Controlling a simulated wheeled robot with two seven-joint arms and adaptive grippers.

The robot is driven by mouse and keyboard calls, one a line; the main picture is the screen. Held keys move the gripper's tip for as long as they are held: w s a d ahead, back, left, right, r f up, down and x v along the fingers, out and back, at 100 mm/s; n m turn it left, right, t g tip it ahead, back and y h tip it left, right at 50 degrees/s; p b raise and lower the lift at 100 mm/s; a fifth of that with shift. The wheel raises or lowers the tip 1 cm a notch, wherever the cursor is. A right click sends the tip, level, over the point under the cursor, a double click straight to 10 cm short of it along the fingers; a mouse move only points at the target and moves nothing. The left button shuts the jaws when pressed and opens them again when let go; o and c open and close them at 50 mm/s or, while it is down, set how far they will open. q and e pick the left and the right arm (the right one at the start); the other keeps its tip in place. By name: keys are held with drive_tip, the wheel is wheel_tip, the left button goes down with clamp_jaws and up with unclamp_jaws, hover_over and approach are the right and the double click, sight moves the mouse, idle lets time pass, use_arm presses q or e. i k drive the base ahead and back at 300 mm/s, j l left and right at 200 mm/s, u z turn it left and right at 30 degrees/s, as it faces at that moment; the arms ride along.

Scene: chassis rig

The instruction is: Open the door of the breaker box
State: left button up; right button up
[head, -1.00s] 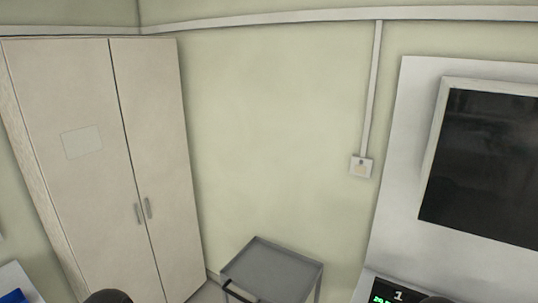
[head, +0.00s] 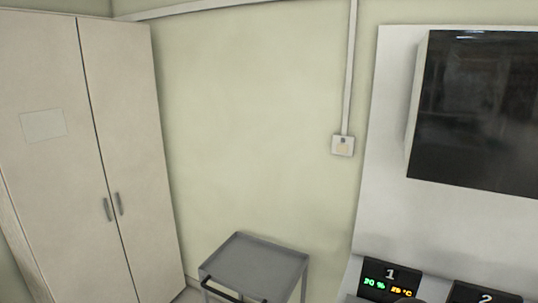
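I see nothing that I can clearly name as the breaker box. A box with a dark glossy front (head: 478,112) is mounted on a white panel (head: 385,190) at the right; I cannot tell whether it is a screen or a door, and its right side is cut off by the picture edge. A small white wall box (head: 343,146) sits at the lower end of a vertical conduit. Neither of my grippers shows in the head view.
A tall beige cabinet (head: 60,175) with two shut doors stands at the left. A grey cart (head: 262,262) stands low against the wall. Small displays marked 1 (head: 388,278) and 2 (head: 484,296) are at the lower right.

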sight(476, 129)
drive_tip(key=z, duration=1.5)
